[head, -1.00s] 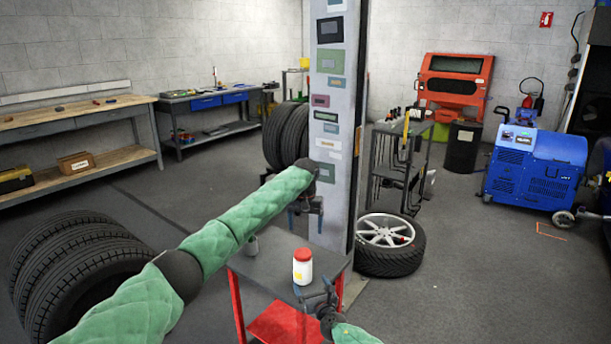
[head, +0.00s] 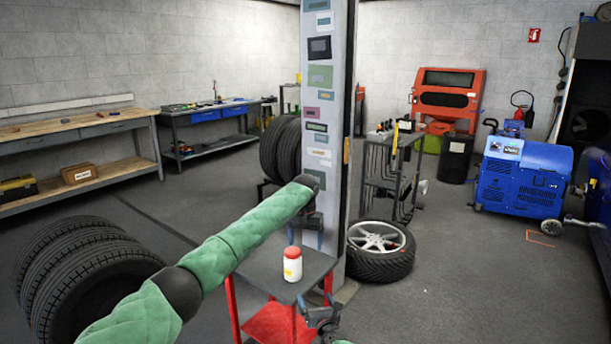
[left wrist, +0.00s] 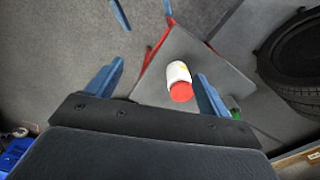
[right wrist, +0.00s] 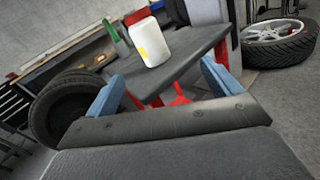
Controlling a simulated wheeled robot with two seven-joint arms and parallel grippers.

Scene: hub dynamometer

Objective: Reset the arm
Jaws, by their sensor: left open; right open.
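A white jar with a red lid (head: 292,264) stands upright on the dark top of a small red trolley (head: 262,270). My left arm, in a green quilted cover, reaches in from the left. My left gripper (head: 305,232) is open and empty, pointing down above the trolley's back edge. In the left wrist view the jar (left wrist: 179,80) shows below the open fingers, nearer the right one. My right gripper (head: 322,318) is open and empty beside the trolley's front right corner. In the right wrist view the jar (right wrist: 153,42) stands beyond its open fingers (right wrist: 158,85).
A grey pillar (head: 328,120) rises behind the trolley. A wheel (head: 380,250) lies on the floor to its right. Stacked tyres (head: 85,275) are at the left. A tool cart (head: 390,165) and a blue machine (head: 523,175) stand farther right. The floor at front right is clear.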

